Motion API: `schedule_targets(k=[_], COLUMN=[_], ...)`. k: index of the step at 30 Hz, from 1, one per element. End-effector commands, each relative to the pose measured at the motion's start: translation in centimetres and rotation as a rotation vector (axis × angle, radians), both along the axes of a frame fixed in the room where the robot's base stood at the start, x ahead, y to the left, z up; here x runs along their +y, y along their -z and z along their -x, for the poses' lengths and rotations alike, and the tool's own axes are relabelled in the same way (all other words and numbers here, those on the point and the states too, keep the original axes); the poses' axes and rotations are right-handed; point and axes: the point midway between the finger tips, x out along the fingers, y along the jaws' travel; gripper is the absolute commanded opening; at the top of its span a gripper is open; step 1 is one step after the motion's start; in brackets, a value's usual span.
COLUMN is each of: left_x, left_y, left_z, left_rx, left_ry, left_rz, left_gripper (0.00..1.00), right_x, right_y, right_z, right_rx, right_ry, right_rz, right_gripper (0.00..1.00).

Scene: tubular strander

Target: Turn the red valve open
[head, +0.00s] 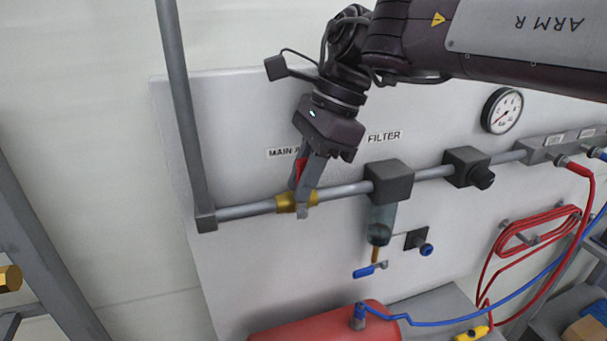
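The red valve (300,168) sits on the brass body (285,202) in the grey pipe, left of the filter. Only a sliver of its red handle shows, standing up from the pipe; the rest is hidden by my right gripper. My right gripper (304,186) comes down from above, with its grey fingers at the handle and their tips close to the brass body. Red shows between the fingers, but I cannot tell whether they press on it. My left gripper is not in view.
A filter (389,182) with a clear bowl hangs right of the valve, with a small blue lever (366,271) below. A gauge (502,110), a red hose coil (535,235) and a blue hose (470,313) are to the right. A red tank (325,324) stands below.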

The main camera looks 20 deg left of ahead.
Motion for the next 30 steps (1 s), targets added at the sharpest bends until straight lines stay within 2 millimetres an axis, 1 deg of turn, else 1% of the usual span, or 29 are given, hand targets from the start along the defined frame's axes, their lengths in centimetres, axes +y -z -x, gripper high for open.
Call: schedule_targets(k=[1,3,4,14,19,23,30], left_x=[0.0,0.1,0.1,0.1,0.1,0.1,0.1], left_y=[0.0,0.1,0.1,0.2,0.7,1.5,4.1], left_z=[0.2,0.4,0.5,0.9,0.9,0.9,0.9], left_rx=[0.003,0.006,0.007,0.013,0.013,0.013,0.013], left_ry=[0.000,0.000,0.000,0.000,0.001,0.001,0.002], left_rz=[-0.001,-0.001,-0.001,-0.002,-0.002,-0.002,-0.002], left_gripper=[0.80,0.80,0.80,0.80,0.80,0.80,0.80], right_x=[0.0,0.0,0.0,0.0,-0.2,-0.6,-1.6], right_y=[0.0,0.0,0.0,0.0,0.1,0.3,0.8], right_z=[0.0,0.0,0.0,0.0,-0.2,-0.5,-1.2], right_rx=[0.000,0.000,0.000,0.001,0.020,0.055,0.152], right_ry=[0.000,0.000,0.000,0.000,0.002,0.002,0.002], right_rz=[0.000,0.000,0.000,-0.003,-0.032,-0.085,-0.231], right_gripper=[0.11,0.02,0.00,0.00,0.00,0.00,0.00])
